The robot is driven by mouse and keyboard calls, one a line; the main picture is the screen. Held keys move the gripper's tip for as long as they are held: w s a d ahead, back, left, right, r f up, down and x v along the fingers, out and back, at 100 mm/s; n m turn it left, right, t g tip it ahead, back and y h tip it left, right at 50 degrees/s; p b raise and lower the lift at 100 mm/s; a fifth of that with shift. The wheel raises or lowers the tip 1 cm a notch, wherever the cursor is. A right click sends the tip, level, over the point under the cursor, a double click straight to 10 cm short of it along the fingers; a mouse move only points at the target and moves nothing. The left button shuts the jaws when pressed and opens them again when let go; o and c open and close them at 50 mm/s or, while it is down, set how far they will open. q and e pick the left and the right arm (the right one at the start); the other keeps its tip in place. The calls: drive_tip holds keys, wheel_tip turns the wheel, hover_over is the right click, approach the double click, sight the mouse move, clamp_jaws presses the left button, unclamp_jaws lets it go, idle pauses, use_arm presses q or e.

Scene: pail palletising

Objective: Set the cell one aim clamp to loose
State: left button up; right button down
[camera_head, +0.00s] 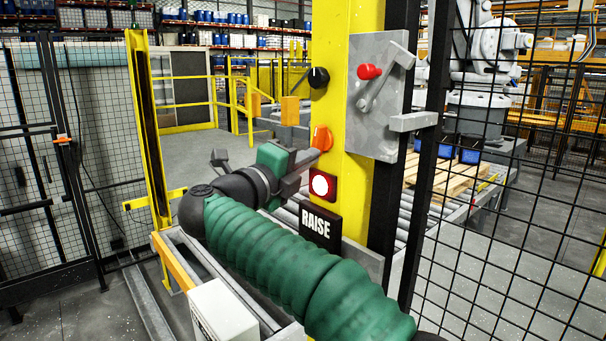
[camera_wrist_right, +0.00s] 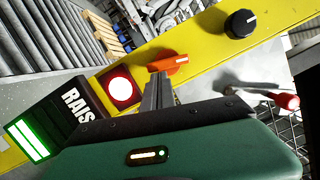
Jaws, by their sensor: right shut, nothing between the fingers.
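My right gripper (camera_head: 312,158) is shut and empty, its fingertips at an orange knob (camera_head: 321,138) on the yellow post (camera_head: 338,200). In the right wrist view the shut fingers (camera_wrist_right: 160,80) end right at the orange knob (camera_wrist_right: 168,64); I cannot tell whether they touch it. A black knob (camera_head: 318,77) with a white mark sits higher on the post. A grey lever with a red end (camera_head: 369,72) is on a grey plate (camera_head: 388,125) to the right. No label that I can read names the aim clamp. My left gripper is out of view.
A lit red button (camera_head: 322,185) and a black RAISE sign (camera_head: 320,225) are below the orange knob. Black mesh fencing (camera_head: 500,230) stands at the right. A roller conveyor with a wooden pallet (camera_head: 450,178) lies behind it. A white box (camera_head: 222,312) is at the bottom.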

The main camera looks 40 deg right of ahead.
drive_tip(key=shift+w+d+f+m+g+h+b, duration=0.1)
drive_tip(key=shift+w+f+m+g+h+b, duration=0.2)
drive_tip(key=shift+m+b, duration=1.1)
drive_tip(key=shift+w+d+f+m+g+h+b, duration=0.2)
drive_tip(key=shift+w+m+h+b, duration=0.25)
drive_tip(key=shift+m+b, duration=0.95)
drive_tip(key=shift+w+d+f+m+g+h+b, duration=0.1)
drive_tip(key=shift+w+m+g+h+b, duration=0.25)
drive_tip(key=shift+m+b, duration=1.05)
drive_tip(key=shift+w+a+m+p, duration=0.15)
drive_tip(key=shift+m+p, duration=0.35)
drive_tip(key=shift+m, duration=0.7)
